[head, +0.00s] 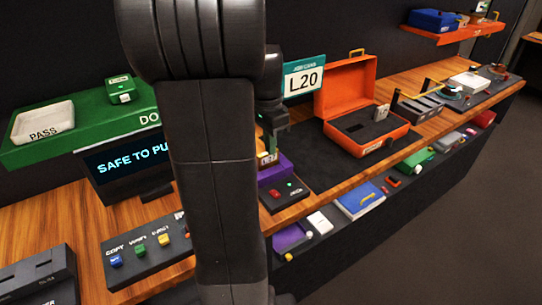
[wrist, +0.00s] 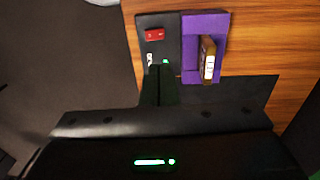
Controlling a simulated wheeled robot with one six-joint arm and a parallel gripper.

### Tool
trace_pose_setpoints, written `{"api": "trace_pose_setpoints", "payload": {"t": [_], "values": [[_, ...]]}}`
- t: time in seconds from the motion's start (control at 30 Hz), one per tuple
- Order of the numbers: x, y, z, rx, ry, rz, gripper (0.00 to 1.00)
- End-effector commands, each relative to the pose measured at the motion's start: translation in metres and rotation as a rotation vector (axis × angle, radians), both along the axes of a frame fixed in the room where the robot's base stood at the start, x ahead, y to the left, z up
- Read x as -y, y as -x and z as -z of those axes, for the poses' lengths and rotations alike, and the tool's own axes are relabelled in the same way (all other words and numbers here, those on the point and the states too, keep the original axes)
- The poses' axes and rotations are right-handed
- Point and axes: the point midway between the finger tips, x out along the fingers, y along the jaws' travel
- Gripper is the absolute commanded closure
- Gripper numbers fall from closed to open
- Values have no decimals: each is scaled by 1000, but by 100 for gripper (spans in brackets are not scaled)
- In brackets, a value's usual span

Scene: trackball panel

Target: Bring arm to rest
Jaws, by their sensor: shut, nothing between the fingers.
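My arm stands across the middle of the head view and hides much of the bench behind it. My gripper (wrist: 160,72) shows in the wrist view with its two dark fingers together and nothing between them. In the head view part of it (head: 274,120) shows just right of my arm. The fingertips overlap the front of a small dark panel (wrist: 152,50) with a red button (wrist: 154,34); whether they touch it I cannot tell. A green light shows by the fingertips.
A purple block (wrist: 205,20) beside the panel holds an upright brown piece (wrist: 207,60) with a white label. An open orange case (head: 372,142) stands right of my arm. A green shelf (head: 75,140) and a lit screen (head: 128,160) are at left. Open floor lies at right.

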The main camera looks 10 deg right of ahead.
Motion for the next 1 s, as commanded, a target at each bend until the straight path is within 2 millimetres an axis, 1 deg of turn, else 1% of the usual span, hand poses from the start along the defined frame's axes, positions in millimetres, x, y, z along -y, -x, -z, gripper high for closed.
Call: {"api": "trace_pose_setpoints", "payload": {"t": [0.37,0.57,0.67,0.77,1.0], "values": [[0,0,-2,0,0,0,100],[0,0,5,0,0,0,100],[0,1,14,-2,0,0,100],[1,2,27,-2,0,0,100],[2,7,73,-6,-1,0,100]]}}
